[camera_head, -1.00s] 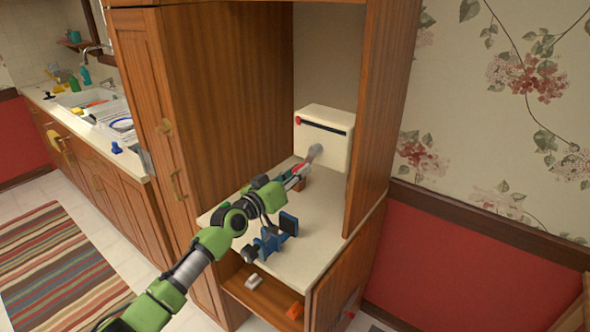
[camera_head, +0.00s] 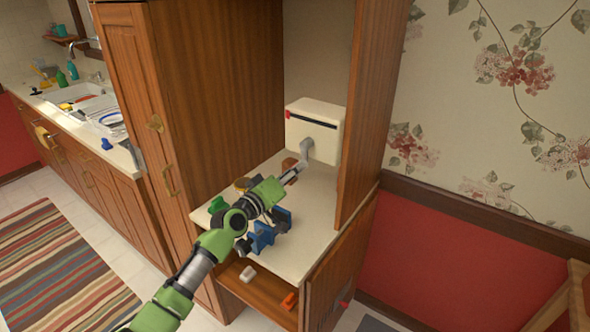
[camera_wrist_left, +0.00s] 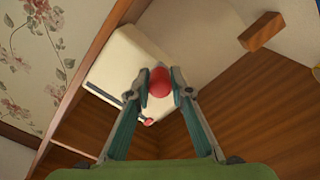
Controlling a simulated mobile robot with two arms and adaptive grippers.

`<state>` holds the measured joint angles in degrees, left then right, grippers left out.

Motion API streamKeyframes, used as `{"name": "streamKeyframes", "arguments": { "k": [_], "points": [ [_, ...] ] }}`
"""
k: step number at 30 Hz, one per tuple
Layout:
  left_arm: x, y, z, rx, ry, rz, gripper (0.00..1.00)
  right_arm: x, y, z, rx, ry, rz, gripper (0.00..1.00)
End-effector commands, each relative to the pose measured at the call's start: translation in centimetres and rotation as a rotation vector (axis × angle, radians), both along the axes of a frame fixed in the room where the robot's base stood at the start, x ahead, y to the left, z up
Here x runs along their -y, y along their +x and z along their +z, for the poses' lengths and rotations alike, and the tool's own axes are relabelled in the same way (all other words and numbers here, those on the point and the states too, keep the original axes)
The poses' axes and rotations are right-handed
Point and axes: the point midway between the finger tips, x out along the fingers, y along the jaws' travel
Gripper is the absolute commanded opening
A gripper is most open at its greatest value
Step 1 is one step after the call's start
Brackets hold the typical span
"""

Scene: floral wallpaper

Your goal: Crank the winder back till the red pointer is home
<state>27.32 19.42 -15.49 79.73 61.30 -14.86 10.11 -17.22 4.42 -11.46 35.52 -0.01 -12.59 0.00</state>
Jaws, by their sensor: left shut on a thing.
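The winder is a cream box (camera_head: 328,142) at the back of the cabinet worktop, with a dark slot across its upper face. The red pointer (camera_head: 288,114) is at the slot's left end in the head view; it also shows in the wrist view (camera_wrist_left: 148,121). A grey crank (camera_head: 308,149) sticks out of the box's front. My left gripper (camera_head: 302,166) is in front of the box. In the left wrist view its fingers (camera_wrist_left: 160,88) are shut on the crank's red knob (camera_wrist_left: 160,79). The knob is not clear in the head view. My right gripper is not in view.
A blue vise-like tool (camera_head: 262,237) sits on the worktop (camera_head: 300,245) below my left arm, with a green item (camera_head: 217,204) beside it. A brown block (camera_wrist_left: 262,31) lies near the winder. Cabinet side walls (camera_head: 362,110) flank the space. A door (camera_head: 340,268) stands open below.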

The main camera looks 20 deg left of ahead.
Motion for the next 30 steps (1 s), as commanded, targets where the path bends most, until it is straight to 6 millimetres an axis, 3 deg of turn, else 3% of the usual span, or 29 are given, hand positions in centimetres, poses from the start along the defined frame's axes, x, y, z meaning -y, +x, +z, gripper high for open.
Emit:
{"name": "streamKeyframes", "arguments": {
  "k": [5, 6, 8, 20, 26, 30],
  "points": [
    [0.1, 0.0, -0.1, -0.002, -0.002, -0.001, 0.0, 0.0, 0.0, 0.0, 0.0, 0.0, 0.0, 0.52],
    [0.1, 0.0, -0.1, -0.002, -0.002, -0.001, 0.23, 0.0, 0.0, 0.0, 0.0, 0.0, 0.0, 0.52],
    [0.1, 0.0, -0.1, -0.002, -0.001, -0.001, 0.37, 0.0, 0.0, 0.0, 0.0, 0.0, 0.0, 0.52],
    [-0.1, -0.3, -0.1, -0.001, 0.0, -0.001, 0.37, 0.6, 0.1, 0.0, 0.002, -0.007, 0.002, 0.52],
    [-0.9, -2.5, -0.2, -0.002, 0.001, -0.001, 0.37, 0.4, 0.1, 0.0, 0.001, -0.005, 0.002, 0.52],
    [-1.9, -5.3, -0.2, -0.002, 0.001, -0.001, 0.37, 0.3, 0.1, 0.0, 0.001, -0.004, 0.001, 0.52]
  ]
}}
